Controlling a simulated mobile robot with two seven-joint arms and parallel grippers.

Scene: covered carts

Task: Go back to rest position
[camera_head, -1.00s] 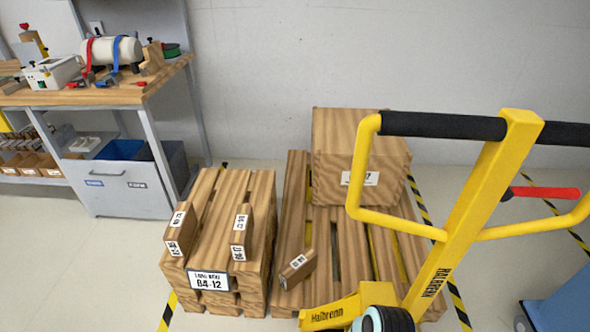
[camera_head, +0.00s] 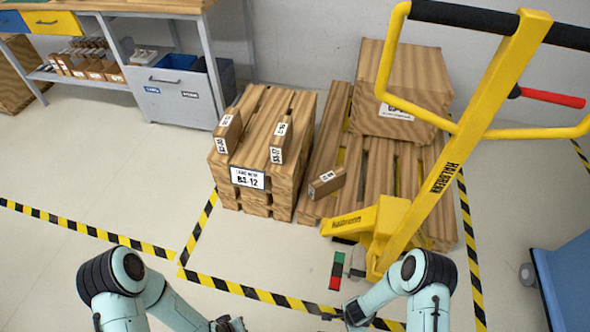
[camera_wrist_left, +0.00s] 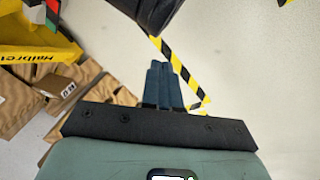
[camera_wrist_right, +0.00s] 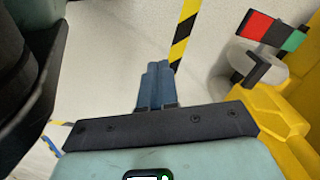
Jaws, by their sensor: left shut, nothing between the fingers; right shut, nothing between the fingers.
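My left arm comes in at the bottom of the head view, and my left gripper (camera_head: 228,325) shows only partly at the lower edge. In the left wrist view its fingers (camera_wrist_left: 163,84) are together with nothing between them. My right gripper (camera_head: 352,312) is low in the head view, in front of the yellow pallet truck. In the right wrist view its fingers (camera_wrist_right: 156,85) are together and empty. Both grippers are over the floor, apart from the wooden pallets.
A pallet stack (camera_head: 228,190) with small labelled blocks stands ahead. Beside it a pallet (camera_head: 325,200) bears a large wooden box (camera_head: 385,80). The yellow pallet truck (camera_head: 470,145) stands at right. A workbench (camera_head: 110,8) is at back left. Striped tape (camera_head: 90,230) crosses the open floor.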

